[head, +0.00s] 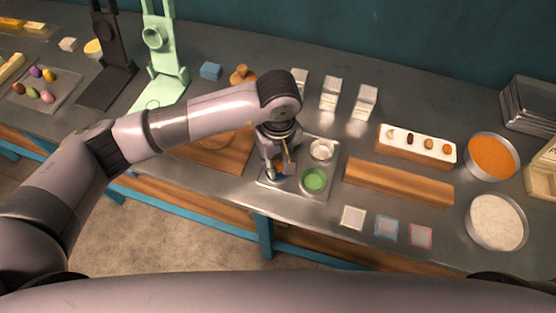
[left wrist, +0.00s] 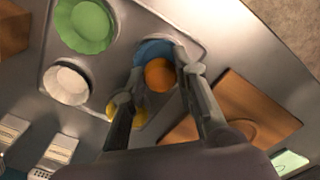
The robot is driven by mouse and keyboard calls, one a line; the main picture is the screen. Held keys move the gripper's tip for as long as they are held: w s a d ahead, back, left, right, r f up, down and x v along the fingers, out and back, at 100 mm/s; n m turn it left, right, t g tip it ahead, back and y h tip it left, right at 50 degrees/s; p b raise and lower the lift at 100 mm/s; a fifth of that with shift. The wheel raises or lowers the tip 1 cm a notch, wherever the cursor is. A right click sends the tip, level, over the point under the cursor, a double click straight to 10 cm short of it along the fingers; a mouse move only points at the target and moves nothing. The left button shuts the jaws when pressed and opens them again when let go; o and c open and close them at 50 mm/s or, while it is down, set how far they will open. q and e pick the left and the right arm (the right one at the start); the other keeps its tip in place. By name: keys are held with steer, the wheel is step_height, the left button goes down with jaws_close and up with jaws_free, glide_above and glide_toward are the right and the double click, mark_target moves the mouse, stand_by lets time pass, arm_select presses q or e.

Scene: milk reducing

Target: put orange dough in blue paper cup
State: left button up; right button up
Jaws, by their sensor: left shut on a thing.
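The orange dough (left wrist: 159,75) is a round ball between the fingers of my left gripper (left wrist: 178,72) in the left wrist view. My left gripper (head: 279,168) is shut on it, low over the metal tray (head: 314,195). The blue paper cup (left wrist: 150,48) sits in the tray right by the dough and is partly covered by the dough and fingers. I cannot tell whether the dough touches the cup. In the head view the gripper hides most of the cup and the dough. My right gripper is not in view.
A green cup (head: 314,180) and a white cup (head: 322,150) share the tray. A yellow item (left wrist: 141,114) shows beside the fingers. A wooden board (head: 222,152) lies left of the tray, a wooden block (head: 398,182) right. Small cartons (head: 331,92) stand behind.

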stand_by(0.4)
arm_select(q)
steer(key=o, duration=0.9)
steer(key=shift+o, duration=0.5)
step_height(320, 180, up, 12)
